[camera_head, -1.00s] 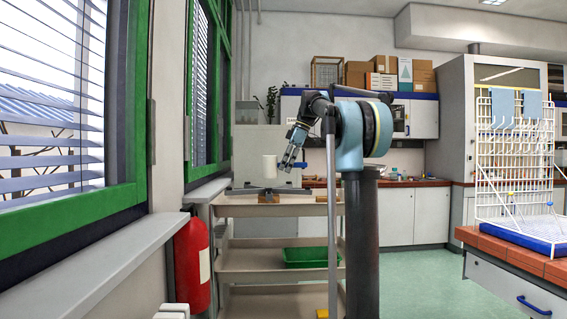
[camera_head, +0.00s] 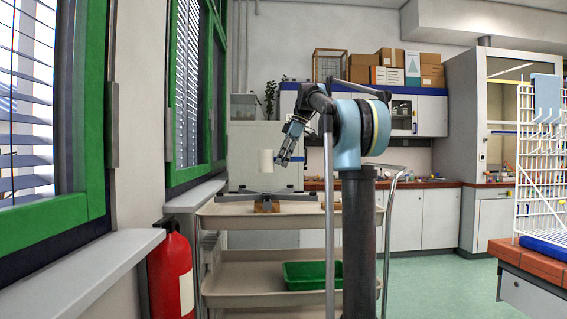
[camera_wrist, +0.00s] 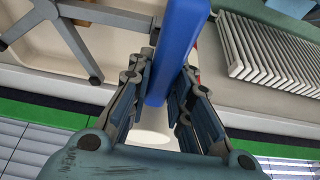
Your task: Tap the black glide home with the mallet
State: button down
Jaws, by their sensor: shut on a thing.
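My gripper (camera_head: 283,160) is shut on a long blue handle (camera_wrist: 182,45), which runs between the fingers in the wrist view. In the head view a white upright cylinder (camera_head: 266,163), which looks like the mallet's head, stands out just left of the fingers. A grey star-shaped base (camera_head: 268,194) rests on wooden blocks on the trolley top, below the white cylinder and apart from it. The base also shows in the wrist view (camera_wrist: 68,27), at upper left of the gripper. I cannot make out the black glide in either view.
The beige trolley (camera_head: 225,212) has a green bin (camera_head: 312,284) on a lower shelf. A window sill (camera_head: 95,265) and a red extinguisher (camera_head: 171,278) are close on the left. A tiled bench (camera_head: 540,262) with a white rack stands right. Floor between trolley and bench is clear.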

jog(key=shift+w, duration=0.25)
jog(key=shift+w+d, duration=0.1)
jog(key=shift+f, duration=2)
jog(key=shift+r, duration=0.1)
dwell(1.1)
